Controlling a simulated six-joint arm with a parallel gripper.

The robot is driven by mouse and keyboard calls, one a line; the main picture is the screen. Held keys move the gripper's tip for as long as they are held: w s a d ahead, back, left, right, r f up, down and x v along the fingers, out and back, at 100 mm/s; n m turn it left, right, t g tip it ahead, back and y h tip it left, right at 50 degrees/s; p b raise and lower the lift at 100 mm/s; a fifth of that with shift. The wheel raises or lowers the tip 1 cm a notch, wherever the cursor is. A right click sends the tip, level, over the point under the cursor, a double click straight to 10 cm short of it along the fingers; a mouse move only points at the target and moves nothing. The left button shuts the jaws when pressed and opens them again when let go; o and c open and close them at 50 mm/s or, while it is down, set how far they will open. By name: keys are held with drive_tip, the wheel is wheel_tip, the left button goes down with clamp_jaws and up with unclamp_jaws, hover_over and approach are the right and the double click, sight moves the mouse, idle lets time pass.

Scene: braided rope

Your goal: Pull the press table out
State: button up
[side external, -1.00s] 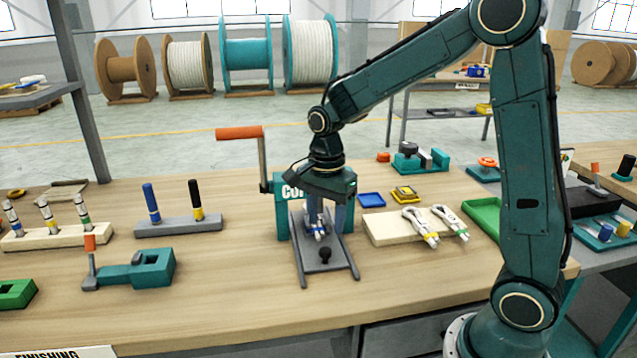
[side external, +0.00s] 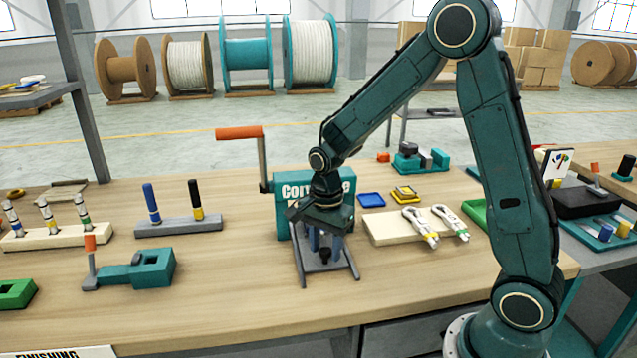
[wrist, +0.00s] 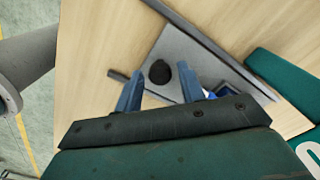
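The press table is a grey plate (side external: 340,264) on two dark rails, sticking out from the front of the teal press (side external: 284,212). Its black knob (side external: 325,255) stands near the front edge. My gripper (side external: 325,246) points down over the front part of the plate, with its blue fingers apart. In the wrist view, my open gripper (wrist: 160,88) has one finger on each side of the knob (wrist: 160,72), which shows between the tips. I cannot tell whether the fingers touch it. A bit of white and blue (wrist: 210,92) on the plate is mostly hidden by my gripper.
A crank with an orange handle (side external: 239,133) rises left of the press. A wooden board (side external: 385,230) with rope pieces lies close on the right. A grey block with two upright tools (side external: 178,226) stands left. The wood bench in front of the rails is clear.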

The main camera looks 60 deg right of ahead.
clamp_jaws()
drive_tip(key=s+a, duration=0.8)
drive_tip(key=shift+o, duration=1.4)
unclamp_jaws()
drive_tip(key=shift+r, duration=0.15)
wheel_tip(320, 180, up, 14)
drive_tip(key=shift+f, duration=0.2)
